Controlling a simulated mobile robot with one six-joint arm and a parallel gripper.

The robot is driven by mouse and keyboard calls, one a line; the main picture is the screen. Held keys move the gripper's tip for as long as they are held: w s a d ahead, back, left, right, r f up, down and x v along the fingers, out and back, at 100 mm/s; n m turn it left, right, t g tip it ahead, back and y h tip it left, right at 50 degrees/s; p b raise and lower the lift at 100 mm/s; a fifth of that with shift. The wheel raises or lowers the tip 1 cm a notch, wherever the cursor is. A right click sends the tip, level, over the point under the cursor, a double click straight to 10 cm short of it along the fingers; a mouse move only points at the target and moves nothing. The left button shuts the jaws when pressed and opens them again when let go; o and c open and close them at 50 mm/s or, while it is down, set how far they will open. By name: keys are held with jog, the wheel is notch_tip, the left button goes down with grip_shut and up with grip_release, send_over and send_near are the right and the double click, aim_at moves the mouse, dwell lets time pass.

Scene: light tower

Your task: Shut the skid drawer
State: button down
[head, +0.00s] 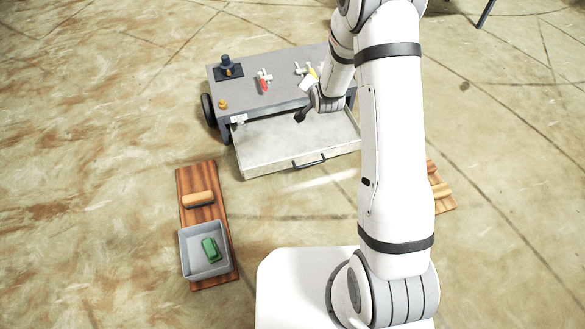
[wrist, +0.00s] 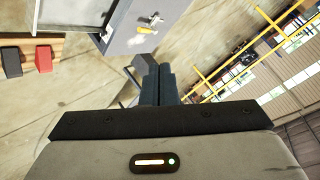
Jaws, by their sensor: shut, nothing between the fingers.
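The skid (head: 240,92) is a grey box on wheels. Its drawer (head: 262,150), a pale shallow tray, is pulled out at the front and looks empty, with a dark handle (head: 309,161) on its front panel. My gripper (head: 301,116) appears over the back part of the open drawer, close to the skid's front edge; whether it touches is unclear. In the wrist view my gripper (wrist: 161,84) has its fingers together with nothing between them. My arm hides the skid's right end and the drawer's right corner.
On the skid top are a dark knob (head: 226,64), a red-handled valve (head: 264,82) and a yellow-handled valve (head: 312,72). A wooden board (head: 186,178) at left holds a grey bin (head: 187,262) with a green block. Another board (head: 442,197) is partly behind my arm.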

notch_tip(320, 180, down, 18)
jog(key=w+a+m+t+y+b, duration=0.1)
jog(key=a+m+t+b, duration=0.1)
jog(key=b, duration=0.3)
jog(key=m+t+y+b, duration=0.3)
jog(key=m+t+b, duration=0.2)
jog(key=b, duration=0.5)
send_near(287, 160)
jog(key=b+x, duration=0.5)
jog(key=x, duration=0.1)
jog(key=shift+s, duration=0.1)
jog(key=shift+b+x, duration=0.4)
jog(key=shift+x, duration=0.35)
jog(key=shift+r, duration=0.15)
